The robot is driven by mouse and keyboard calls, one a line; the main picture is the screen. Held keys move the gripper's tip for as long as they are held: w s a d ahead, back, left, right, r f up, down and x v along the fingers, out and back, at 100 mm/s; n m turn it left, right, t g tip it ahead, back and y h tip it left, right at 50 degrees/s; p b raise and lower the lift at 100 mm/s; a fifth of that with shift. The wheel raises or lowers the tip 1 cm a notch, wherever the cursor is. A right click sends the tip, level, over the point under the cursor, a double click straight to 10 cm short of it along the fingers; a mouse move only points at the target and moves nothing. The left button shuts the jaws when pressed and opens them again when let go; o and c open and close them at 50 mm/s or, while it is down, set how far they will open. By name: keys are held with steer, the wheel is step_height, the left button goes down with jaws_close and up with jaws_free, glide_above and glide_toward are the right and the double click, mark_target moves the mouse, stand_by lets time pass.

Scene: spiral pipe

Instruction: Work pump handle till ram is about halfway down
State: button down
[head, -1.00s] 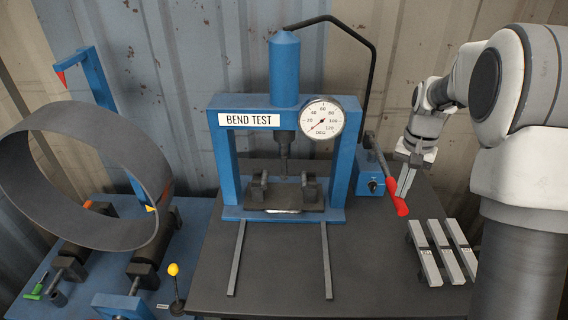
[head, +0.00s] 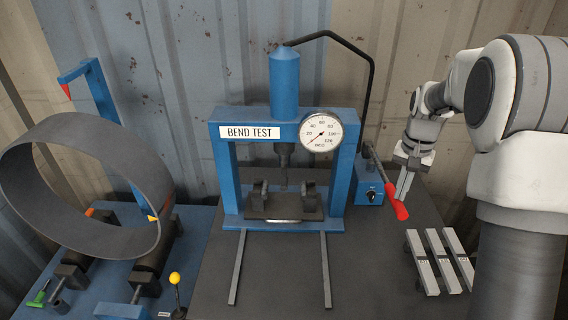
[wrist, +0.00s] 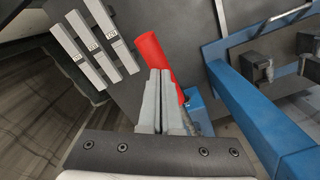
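The blue press marked BEND TEST (head: 334,116) stands mid-table with its dark ram (head: 282,165) pointing down, its tip a little above the bed (head: 268,207). The pump (head: 369,192) is a blue box at the press's right. Its lever slopes down to the right and ends in a red pump handle (head: 397,203). The red grip also shows in the wrist view (wrist: 150,47). My gripper (head: 402,196) is by the red grip. In the wrist view its two fingers (wrist: 162,78) are close together, with the grip past their tips and along one side. I see nothing between them.
A round gauge (head: 321,133) is on the press front. Several grey flat bars (head: 438,260) lie at the table's right, near my arm. Two rails (head: 325,270) run forward from the press. A large pipe ring (head: 85,190) on a blue bench fills the left.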

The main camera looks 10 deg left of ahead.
step_height(320, 180, up, 11)
steer(key=w+p, duration=0.1)
steer(key=p, duration=0.7)
steer(key=shift+w+a+f, duration=0.15)
steer(key=shift+w, duration=0.2)
steer(key=shift+f, duration=0.1)
steer(key=shift+s+d+f+b, duration=0.1)
steer(key=shift+s+f+b, duration=0.3)
steer(key=shift+f+b, duration=1.05)
steer(key=shift+s+d+f+b, duration=0.1)
steer(key=shift+s+f+b, duration=0.35)
steer(key=shift+f+b, duration=1)
steer(key=shift+s+f+b, duration=0.4)
steer(key=shift+f+b, duration=0.35)
steer(key=shift+f, duration=1.3)
steer(key=shift+f, duration=0.1)
